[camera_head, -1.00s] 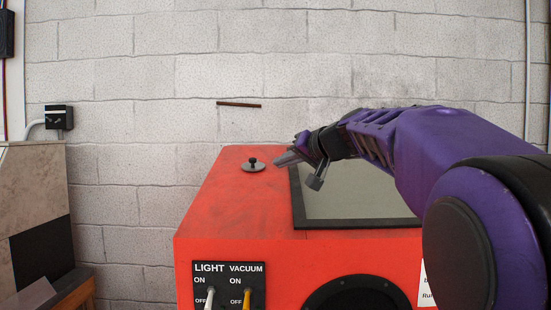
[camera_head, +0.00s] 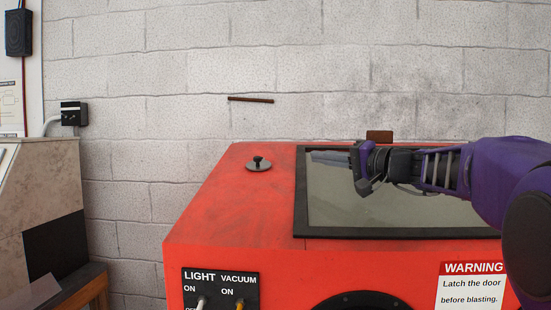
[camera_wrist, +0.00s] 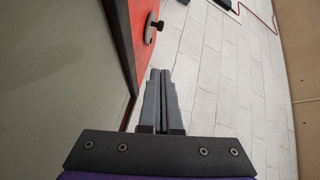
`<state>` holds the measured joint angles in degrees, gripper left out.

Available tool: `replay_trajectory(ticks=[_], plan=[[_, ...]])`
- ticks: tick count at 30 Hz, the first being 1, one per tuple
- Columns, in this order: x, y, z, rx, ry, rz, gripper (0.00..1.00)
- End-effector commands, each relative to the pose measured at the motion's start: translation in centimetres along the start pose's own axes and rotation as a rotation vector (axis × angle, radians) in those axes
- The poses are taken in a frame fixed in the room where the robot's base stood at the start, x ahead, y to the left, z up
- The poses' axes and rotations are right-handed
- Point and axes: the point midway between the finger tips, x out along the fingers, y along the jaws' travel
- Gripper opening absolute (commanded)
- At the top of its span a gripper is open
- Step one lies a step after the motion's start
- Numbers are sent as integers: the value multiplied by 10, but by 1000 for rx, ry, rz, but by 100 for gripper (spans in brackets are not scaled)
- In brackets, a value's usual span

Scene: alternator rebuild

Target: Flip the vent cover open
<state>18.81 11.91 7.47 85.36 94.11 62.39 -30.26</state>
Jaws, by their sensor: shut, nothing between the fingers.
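The vent cover (camera_head: 258,166) is a small dark grey disc with a black knob, lying flat on the top left of the red cabinet (camera_head: 225,205). It also shows at the top of the wrist view (camera_wrist: 149,28), beyond the fingertips and to their left. My gripper (camera_head: 314,156) is above the cabinet's window, to the right of the cover, with its fingers pointing left toward it. In the wrist view the two grey fingers (camera_wrist: 160,74) are together with nothing between them. The gripper is apart from the cover.
A dark-framed window (camera_head: 330,210) fills the cabinet's top right. LIGHT and VACUUM switches (camera_head: 221,290) and a WARNING label (camera_head: 472,285) are on its front. A block wall (camera_head: 200,60) stands behind, with a brown rod (camera_head: 250,99) on it. The space above the cover is clear.

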Motion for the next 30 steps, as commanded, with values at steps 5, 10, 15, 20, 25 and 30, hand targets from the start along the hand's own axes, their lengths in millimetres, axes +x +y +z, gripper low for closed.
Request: replay_trajectory(ticks=[5, 10, 15, 20, 25, 30], plan=[[2, 0, 0, -1, -1, 1, 0], [20, -1, 0, 0, -3, 1, 0], [55, -2, 0, 0, -4, 0, 0], [90, -2, 0, 0, -4, 1, 0], [114, 0, 14, 0, -4, 1, 0], [125, 0, 25, -1, -1, 1, 0]])
